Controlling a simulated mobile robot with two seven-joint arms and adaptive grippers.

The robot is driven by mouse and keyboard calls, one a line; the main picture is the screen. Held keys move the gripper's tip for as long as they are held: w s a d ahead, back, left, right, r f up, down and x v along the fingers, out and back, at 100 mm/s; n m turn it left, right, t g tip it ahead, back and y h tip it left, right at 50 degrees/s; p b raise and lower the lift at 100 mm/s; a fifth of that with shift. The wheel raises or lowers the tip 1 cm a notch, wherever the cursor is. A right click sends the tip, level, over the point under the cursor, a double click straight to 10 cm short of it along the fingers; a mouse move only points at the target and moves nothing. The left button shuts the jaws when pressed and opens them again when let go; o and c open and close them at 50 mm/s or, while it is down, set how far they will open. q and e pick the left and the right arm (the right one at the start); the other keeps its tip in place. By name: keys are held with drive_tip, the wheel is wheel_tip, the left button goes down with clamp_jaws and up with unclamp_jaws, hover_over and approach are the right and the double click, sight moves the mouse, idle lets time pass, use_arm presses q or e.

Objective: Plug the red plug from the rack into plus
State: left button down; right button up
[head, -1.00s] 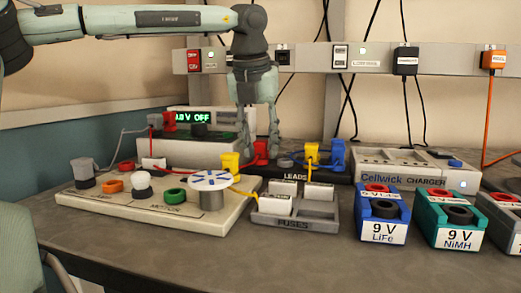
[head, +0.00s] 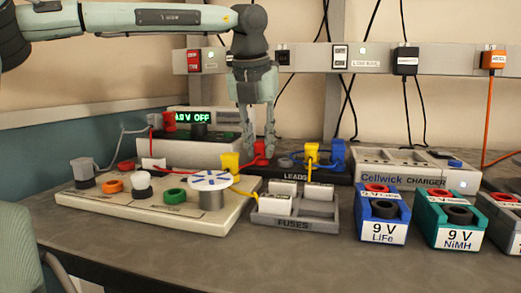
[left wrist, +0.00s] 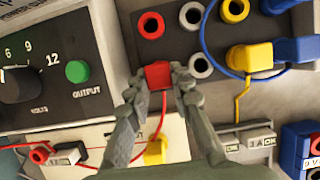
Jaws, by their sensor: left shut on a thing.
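The red plug (head: 262,148) is at the left end of the dark LEADS rack (head: 295,175). My left gripper (head: 258,151) points down and is shut on it. In the left wrist view, the fingertips clasp the red plug (left wrist: 158,74) in line with the near row of sockets. A red wire runs from it toward me. I cannot tell whether it is still seated. A free red socket (left wrist: 151,25) and grey sockets (left wrist: 192,15) show on the rack. I cannot read any plus mark. My right gripper is out of view.
A yellow plug (left wrist: 250,57) and a blue plug (left wrist: 297,50) sit right of the gripper. The power supply (head: 190,153) stands behind the motor board (head: 100,197). The fuse tray (head: 290,222) and battery blocks (head: 383,215) stand in front and right. The front table is clear.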

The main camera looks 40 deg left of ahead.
sight(260, 142)
use_arm(q)
drive_tip(key=c, duration=1.9)
unclamp_jaws()
drive_tip(key=shift+c, duration=0.2)
clamp_jaws()
drive_tip(key=shift+r+p, duration=0.9)
drive_tip(key=shift+r, duration=0.3)
drive_tip(key=shift+r+p, duration=1.35)
drive_tip(key=shift+r, duration=0.35)
